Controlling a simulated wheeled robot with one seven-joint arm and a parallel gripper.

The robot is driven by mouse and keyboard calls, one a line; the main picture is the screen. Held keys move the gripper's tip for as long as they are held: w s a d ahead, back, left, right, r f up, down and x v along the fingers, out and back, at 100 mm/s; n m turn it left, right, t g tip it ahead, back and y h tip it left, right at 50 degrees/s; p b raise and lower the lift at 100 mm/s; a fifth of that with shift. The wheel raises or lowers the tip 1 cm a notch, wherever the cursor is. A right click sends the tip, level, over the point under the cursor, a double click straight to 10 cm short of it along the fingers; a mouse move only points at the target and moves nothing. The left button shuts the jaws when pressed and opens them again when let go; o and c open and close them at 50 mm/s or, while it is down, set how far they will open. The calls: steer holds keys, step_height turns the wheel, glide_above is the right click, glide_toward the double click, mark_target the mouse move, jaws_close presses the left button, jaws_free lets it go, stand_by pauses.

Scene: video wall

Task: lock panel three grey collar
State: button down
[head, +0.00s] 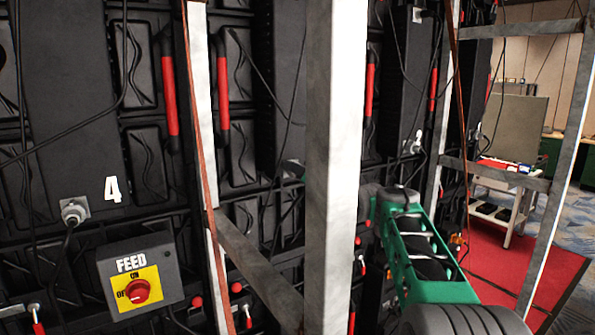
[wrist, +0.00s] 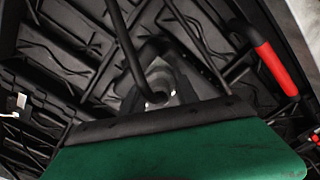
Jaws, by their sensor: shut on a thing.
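My gripper (wrist: 160,98) is shut on a grey collar (wrist: 172,76) on the panel back in the wrist view. Its green and black body fills the lower part of that view, and its fingertips are hard to make out. A dark cable curves down beside the collar. No number shows on the panel there.
The steel post (head: 335,150) and a lower rail (head: 258,270) stand close in front of the panels. A FEED switch box (head: 140,275) with a red knob is at lower left. Red handles (head: 170,95) and loose cables line the panels. A cart (head: 505,185) stands back right.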

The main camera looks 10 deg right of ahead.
steer(key=shift+m, duration=0.6)
steer(key=c, duration=0.9)
jaws_free()
steer(key=b+v, duration=0.2)
steer(key=v, duration=0.6)
steer(key=shift+a, duration=0.1)
steer(key=shift+w, duration=0.1)
